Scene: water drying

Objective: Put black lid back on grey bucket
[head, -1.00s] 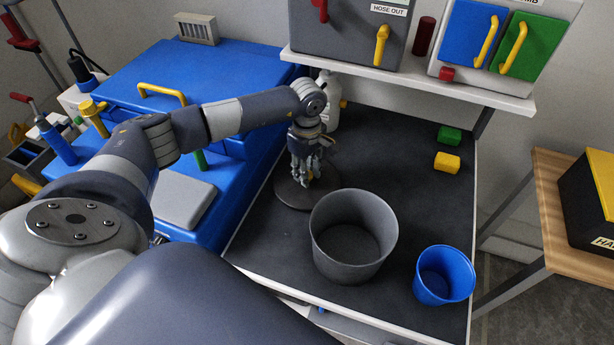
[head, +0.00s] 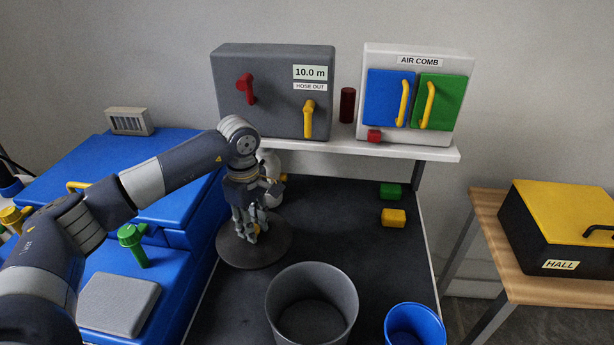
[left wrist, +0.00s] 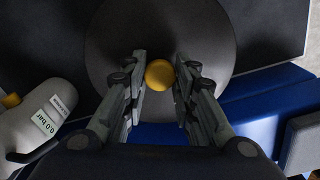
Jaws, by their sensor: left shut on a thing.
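The black lid (head: 279,245) is a flat round dark disc with a yellow knob. In the head view it is at the left edge of the dark tabletop, behind and left of the bucket. My left gripper (head: 251,236) points down over the lid's middle, its fingers closed around the knob; they hide most of it. In the left wrist view the yellow knob (left wrist: 159,75) sits between the fingertips, with the lid (left wrist: 203,38) around it. I cannot tell whether the lid touches the tabletop. The grey bucket (head: 312,309) stands open, its lower part cut off by the frame. My right gripper is out of view.
A blue cup (head: 415,326) stands right of the bucket. A green block (head: 390,191) and a yellow block (head: 393,218) lie at the back right. A pale bottle (head: 270,168) stands just behind the gripper. A shelf (head: 400,150) with boxes overhangs the back. The tabletop's middle is clear.

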